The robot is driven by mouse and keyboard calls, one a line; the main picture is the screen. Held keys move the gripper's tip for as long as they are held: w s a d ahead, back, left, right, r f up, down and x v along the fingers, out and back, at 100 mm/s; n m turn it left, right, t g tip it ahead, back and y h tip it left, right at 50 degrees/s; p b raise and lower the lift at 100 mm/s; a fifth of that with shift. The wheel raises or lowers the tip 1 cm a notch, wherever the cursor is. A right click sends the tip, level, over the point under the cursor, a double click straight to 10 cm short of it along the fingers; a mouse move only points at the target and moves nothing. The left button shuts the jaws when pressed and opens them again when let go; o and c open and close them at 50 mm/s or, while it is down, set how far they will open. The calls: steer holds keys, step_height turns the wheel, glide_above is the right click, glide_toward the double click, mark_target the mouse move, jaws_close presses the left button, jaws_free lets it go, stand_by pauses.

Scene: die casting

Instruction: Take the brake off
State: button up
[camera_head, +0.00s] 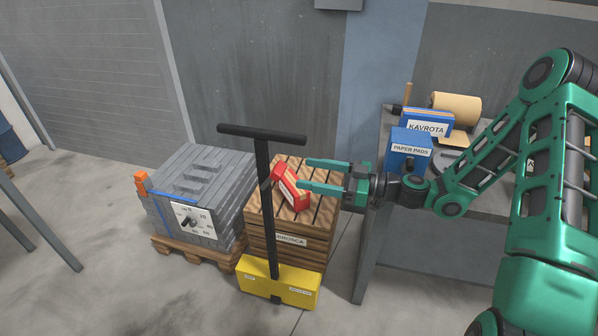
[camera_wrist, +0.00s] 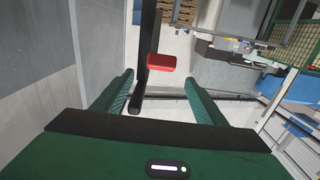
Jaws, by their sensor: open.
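A black T-handle (camera_head: 262,133) on a black post (camera_head: 264,215) rises from a yellow base (camera_head: 280,283). A red part (camera_head: 291,190) shows beside the post, over the wooden crate; I cannot tell whether it is the brake or is fixed to the post. My gripper (camera_head: 308,175) is open and level, with its fingers pointing left at the red part. In the wrist view, the red part (camera_wrist: 161,62) is ahead, between and beyond the fingertips (camera_wrist: 160,78), next to the black post (camera_wrist: 147,40). Nothing is between the fingers.
The wooden crate (camera_head: 290,243) stands just behind the post. A grey bench (camera_head: 480,205) at right carries blue boxes (camera_head: 405,150) and a paper roll (camera_head: 457,107).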

steer(key=shift+s+d, duration=0.1)
steer(key=shift+d, duration=0.25)
